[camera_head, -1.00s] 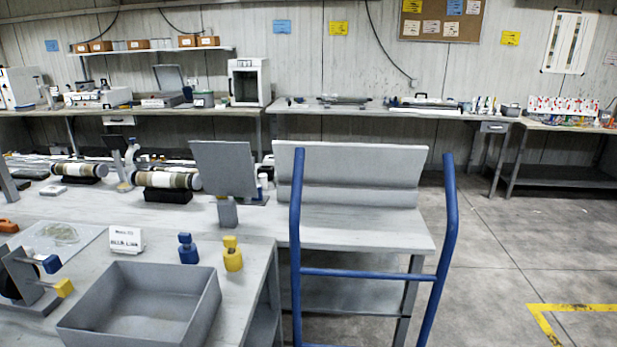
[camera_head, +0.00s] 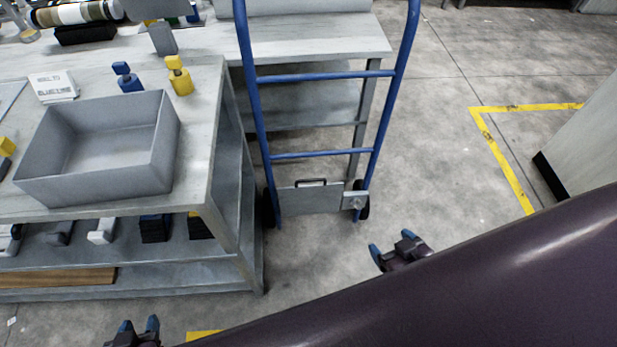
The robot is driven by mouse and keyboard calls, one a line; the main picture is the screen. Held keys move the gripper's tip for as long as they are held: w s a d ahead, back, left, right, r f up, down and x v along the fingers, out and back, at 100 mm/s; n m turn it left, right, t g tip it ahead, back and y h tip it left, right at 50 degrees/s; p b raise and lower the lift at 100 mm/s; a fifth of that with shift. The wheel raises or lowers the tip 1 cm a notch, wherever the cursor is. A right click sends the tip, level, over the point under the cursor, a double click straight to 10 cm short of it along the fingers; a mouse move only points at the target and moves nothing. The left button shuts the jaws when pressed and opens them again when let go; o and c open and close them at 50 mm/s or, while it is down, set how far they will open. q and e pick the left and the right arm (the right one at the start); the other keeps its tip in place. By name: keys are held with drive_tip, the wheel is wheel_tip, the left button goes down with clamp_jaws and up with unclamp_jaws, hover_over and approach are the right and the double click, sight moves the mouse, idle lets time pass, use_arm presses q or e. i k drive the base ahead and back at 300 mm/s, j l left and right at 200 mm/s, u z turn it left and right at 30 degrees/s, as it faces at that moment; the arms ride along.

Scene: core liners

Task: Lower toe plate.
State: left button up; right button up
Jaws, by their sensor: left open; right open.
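A blue hand truck (camera_head: 320,154) stands upright beside the workbench, with a black wheel at each side of its base. A small grey bracket or latch (camera_head: 356,200) sits at the plate's right end. My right gripper (camera_head: 391,243) is open and empty, below and right of the toe plate in the picture and apart from it. My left gripper (camera_head: 138,325) is open and empty at the bottom left, far from the hand truck.
A grey bench (camera_head: 217,137) with a grey bin (camera_head: 37,177) and blue and yellow knobs stands left of the hand truck. Its lower shelf holds several items. A pale cabinet (camera_head: 590,135) stands at right. The concrete floor before the toe plate is clear.

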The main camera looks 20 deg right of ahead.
sight(325, 198)
drive_tip(key=k+l, duration=0.1)
drive_tip(key=l, duration=0.45)
drive_tip(key=l+u, duration=0.1)
drive_tip(key=l, duration=0.45)
drive_tip(key=k+l, duration=0.2)
drive_tip(key=l, duration=0.3)
